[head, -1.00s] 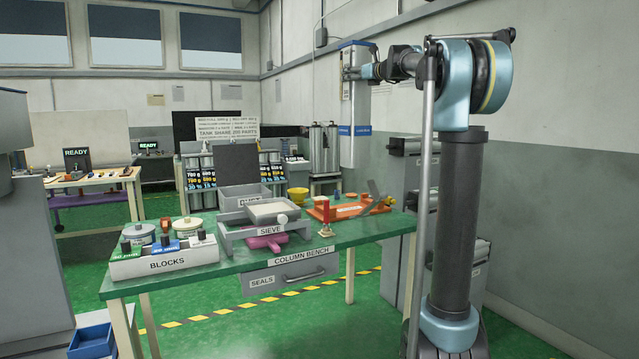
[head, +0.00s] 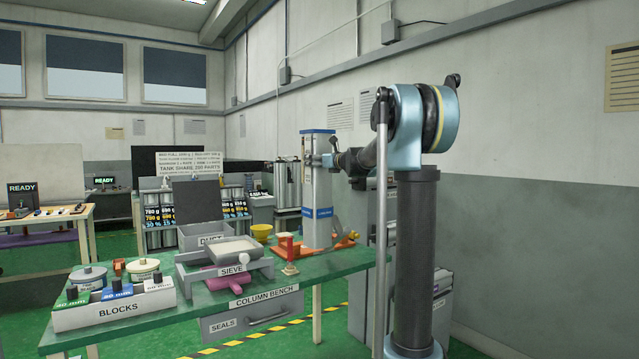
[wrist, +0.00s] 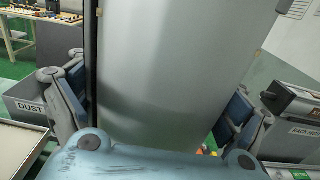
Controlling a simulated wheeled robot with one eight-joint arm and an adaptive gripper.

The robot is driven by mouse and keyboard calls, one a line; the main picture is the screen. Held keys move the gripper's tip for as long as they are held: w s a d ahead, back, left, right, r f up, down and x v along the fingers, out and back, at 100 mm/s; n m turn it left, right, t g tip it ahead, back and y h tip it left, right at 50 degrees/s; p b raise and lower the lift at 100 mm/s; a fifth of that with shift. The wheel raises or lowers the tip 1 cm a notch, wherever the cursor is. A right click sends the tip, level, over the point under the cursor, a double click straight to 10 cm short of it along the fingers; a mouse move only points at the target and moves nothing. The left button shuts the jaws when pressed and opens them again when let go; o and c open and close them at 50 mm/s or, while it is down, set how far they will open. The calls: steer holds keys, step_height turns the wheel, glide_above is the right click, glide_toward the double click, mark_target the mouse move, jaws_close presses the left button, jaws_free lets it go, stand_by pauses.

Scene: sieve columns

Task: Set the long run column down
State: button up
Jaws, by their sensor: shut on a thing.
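The long run column (head: 317,190) is a tall pale grey tube with blue bands. It is upright over the back right of the green column bench (head: 225,302). Its lower end is by the orange rack (head: 345,243); I cannot tell whether it touches the rack or the bench. My gripper (head: 328,160) is shut on the column's upper part. In the wrist view the column (wrist: 175,70) fills the space between the gripper's two blue-padded fingers. The column's foot is outside the wrist view.
The bench also bears the BLOCKS box (head: 115,308), the SIEVE tray (head: 225,262), the DUST bin (head: 207,236), a yellow funnel (head: 261,232) and a red post (head: 290,249) near the column. Grey cabinets stand behind at right.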

mark_target(325, 179)
steer(key=shift+f, duration=3.8)
steer(key=o, duration=1.8)
steer(key=v, duration=1.1)
steer(key=shift+s, duration=0.1)
steer(key=shift+s+d, duration=0.2)
steer(key=shift+s, duration=0.25)
